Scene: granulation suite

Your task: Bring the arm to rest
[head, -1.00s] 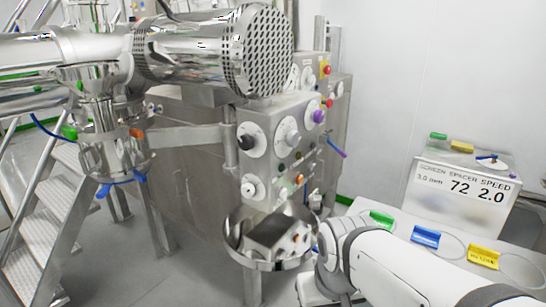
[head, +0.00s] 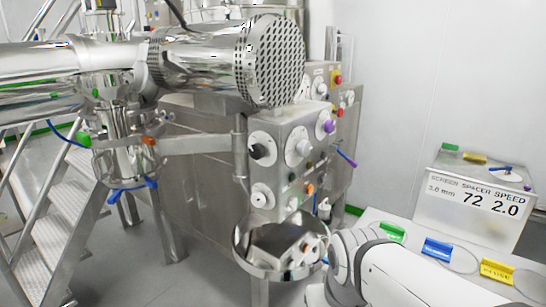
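My white arm (head: 400,272) comes in at the lower right edge and reaches left to a rounded joint with a grey band beside the steel bowl (head: 242,258). My gripper is not in view; the part of the arm beyond the joint is hidden or outside the picture. I cannot tell whether it holds anything.
A steel machine with a control panel (head: 290,160) and a perforated drum end (head: 277,60) fills the middle. Steps (head: 55,235) stand at left. At right, a light counter (head: 375,217) carries green, blue and yellow tabs and a labelled box (head: 470,212). Floor shows at lower left.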

